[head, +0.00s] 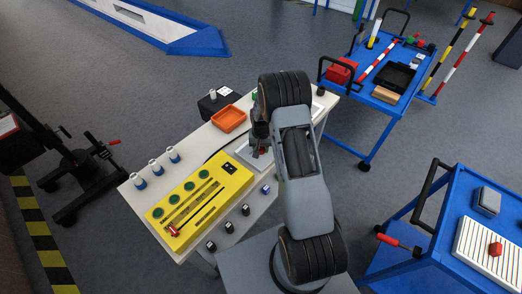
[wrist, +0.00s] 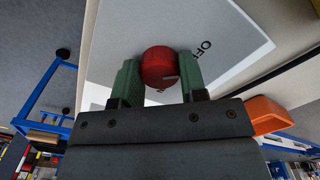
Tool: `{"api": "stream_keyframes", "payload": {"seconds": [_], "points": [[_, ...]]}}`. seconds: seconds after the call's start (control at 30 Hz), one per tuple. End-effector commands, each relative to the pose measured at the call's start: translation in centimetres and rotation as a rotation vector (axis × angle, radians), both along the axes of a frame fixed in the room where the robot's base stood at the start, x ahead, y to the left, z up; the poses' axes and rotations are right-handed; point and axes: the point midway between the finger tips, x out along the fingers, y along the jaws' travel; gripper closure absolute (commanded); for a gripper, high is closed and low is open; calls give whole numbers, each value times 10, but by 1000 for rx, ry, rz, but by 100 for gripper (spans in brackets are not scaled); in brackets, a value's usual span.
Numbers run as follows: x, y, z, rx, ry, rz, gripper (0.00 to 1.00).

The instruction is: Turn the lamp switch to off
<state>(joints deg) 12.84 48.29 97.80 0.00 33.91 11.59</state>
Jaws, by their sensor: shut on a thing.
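The lamp switch is a round red knob (wrist: 160,66) on a pale plate (wrist: 120,30) in the wrist view. The printed word OFF stands on the plate to the right of the knob. Another mark below the knob is mostly hidden by my gripper. My gripper (wrist: 158,72) has its two green fingers on either side of the knob, shut on it. A small light line shows on the knob's lower right side. In the head view my gripper (head: 258,150) is over the white plate (head: 243,158) on the table, and my arm hides much of the switch.
A yellow box (head: 200,205) with green round parts lies on the white table (head: 135,195) left of the plate. An orange tray (head: 228,119) stands behind, and small bottles (head: 156,167) line the left edge. Blue carts (head: 385,95) stand to the right.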

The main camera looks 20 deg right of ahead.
Motion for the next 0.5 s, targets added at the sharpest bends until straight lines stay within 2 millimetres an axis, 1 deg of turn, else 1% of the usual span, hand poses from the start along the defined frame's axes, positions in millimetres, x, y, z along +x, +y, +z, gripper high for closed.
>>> {"api": "stream_keyframes", "payload": {"seconds": [0.2,0.5], "points": [[0,0,0,-1,-2,64,85],[0,0,1,0,-1,87,85]]}}
